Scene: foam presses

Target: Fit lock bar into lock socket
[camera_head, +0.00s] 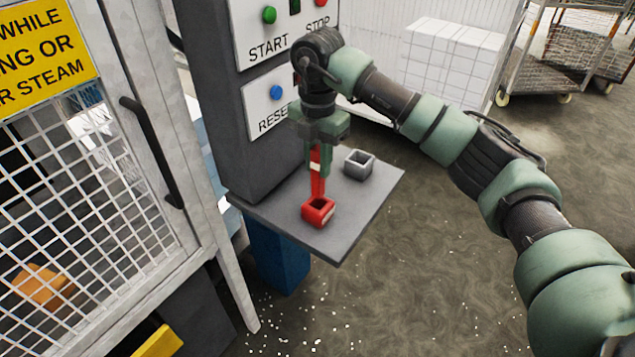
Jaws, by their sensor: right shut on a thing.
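The lock bar (318,185) is a slim red upright bar with a pale band near its top. My right gripper (317,160) is shut on its upper part and points down. The bar's lower end is at the back of a red square open-topped socket (318,212) on a small grey shelf. From this angle I cannot tell whether the end is inside the socket or behind it. A grey square socket (358,163) stands empty further back on the shelf. Which one the task calls the lock socket is not marked. My left gripper is out of view.
The grey shelf (362,212) juts from a dark control column (218,110) with START, STOP and RESET buttons. A mesh gate with a black handle (152,150) stands at left. Open floor lies right of the shelf. White blocks (445,62) and wire carts stand behind.

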